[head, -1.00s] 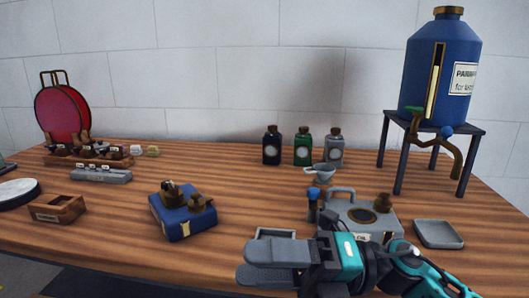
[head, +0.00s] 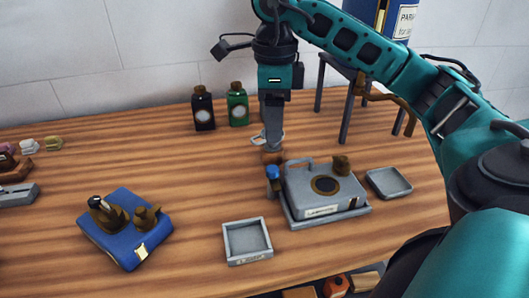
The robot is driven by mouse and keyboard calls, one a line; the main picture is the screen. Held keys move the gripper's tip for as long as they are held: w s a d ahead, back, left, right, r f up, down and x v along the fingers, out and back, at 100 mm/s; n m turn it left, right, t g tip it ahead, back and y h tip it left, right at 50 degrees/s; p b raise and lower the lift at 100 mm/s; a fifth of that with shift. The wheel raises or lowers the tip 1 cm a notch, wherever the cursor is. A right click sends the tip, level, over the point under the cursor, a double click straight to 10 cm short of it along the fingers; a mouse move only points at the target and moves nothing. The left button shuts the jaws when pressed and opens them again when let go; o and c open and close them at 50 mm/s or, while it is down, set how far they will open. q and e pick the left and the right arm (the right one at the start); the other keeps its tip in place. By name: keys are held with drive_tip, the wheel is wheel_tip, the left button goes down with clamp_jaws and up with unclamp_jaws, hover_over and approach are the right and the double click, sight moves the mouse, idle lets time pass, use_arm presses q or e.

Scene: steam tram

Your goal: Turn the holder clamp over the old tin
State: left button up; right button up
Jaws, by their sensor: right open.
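My right gripper (head: 272,138) points straight down over the table, its fingers nearly edge-on and empty as far as I see. Just below its tips is a small brown piece (head: 272,157); I cannot tell whether they touch. A small dark upright piece with a blue top (head: 272,173), possibly the holder clamp, stands close in front, at the left side of a grey metal case (head: 325,187). A shallow square grey tin (head: 247,240), with a label too small to read, sits empty in front; it may be the old tin. My left gripper is out of view.
A blue box (head: 125,228) with brown fittings stands at left. A black bottle (head: 203,108) and a green bottle (head: 237,104) stand behind. Another grey tray (head: 389,182) lies right of the case. My right arm crosses the right side. Bare table lies between the blue box and front tin.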

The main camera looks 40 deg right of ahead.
sight(271, 168)
wheel_tip(271, 168, down, 11)
drive_tip(key=shift+r+b, duration=0.15)
drive_tip(key=shift+b, duration=0.6)
drive_tip(key=shift+a, duration=0.1)
clamp_jaws()
